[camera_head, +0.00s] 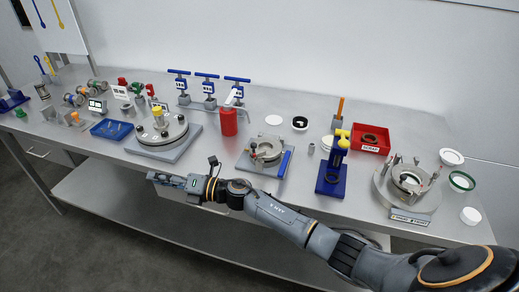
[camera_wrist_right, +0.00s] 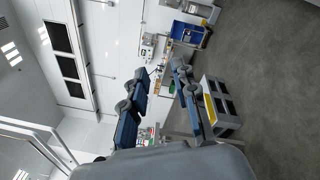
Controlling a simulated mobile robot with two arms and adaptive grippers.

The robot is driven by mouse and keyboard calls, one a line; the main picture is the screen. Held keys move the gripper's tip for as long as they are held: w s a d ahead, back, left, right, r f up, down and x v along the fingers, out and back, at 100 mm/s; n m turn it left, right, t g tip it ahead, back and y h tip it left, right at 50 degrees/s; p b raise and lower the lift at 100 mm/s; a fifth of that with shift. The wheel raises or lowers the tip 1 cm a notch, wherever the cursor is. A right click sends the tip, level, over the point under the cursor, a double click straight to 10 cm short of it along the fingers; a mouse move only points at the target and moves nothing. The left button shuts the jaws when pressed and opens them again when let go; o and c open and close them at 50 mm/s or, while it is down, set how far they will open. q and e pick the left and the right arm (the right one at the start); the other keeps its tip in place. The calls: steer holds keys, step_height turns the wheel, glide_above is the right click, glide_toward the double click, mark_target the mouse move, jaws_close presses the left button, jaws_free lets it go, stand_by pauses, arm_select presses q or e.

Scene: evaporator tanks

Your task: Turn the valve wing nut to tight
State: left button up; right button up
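My right gripper (camera_head: 158,179) is beside the bench's front edge, in front of the round grey flanged lid (camera_head: 161,131), and touches nothing that I can see. In the right wrist view its two blue-grey fingers stand wide apart with nothing between them (camera_wrist_right: 157,75). No wing nut can be made out for certain. Small fittings that could carry one are a blue stand with a yellow top (camera_head: 331,178), a clamp fixture on a grey plate (camera_head: 265,151) and three blue-handled valves (camera_head: 208,88). My left gripper is not in view.
The long steel bench (camera_head: 222,160) is crowded. A red cylinder (camera_head: 228,123), a blue tray (camera_head: 111,130), a red bin (camera_head: 371,138) and a round fixture (camera_head: 407,183) stand on it. A lower shelf (camera_head: 110,193) runs beneath. The floor in front is clear.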

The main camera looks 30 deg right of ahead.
step_height(320, 180, up, 3)
steer(key=a+n+g+y, duration=0.1)
steer(key=n+g, duration=0.3)
steer(key=n, duration=0.3)
step_height(320, 180, up, 11)
steer(key=n+g+h, duration=0.8)
steer(key=n+h, duration=0.5)
steer(key=h, duration=0.2)
glide_above(260, 156)
step_height(260, 156, down, 14)
steer(key=p, duration=0.2)
steer(key=shift+w+p, duration=0.15)
steer(key=shift+p, duration=0.25)
jaws_close()
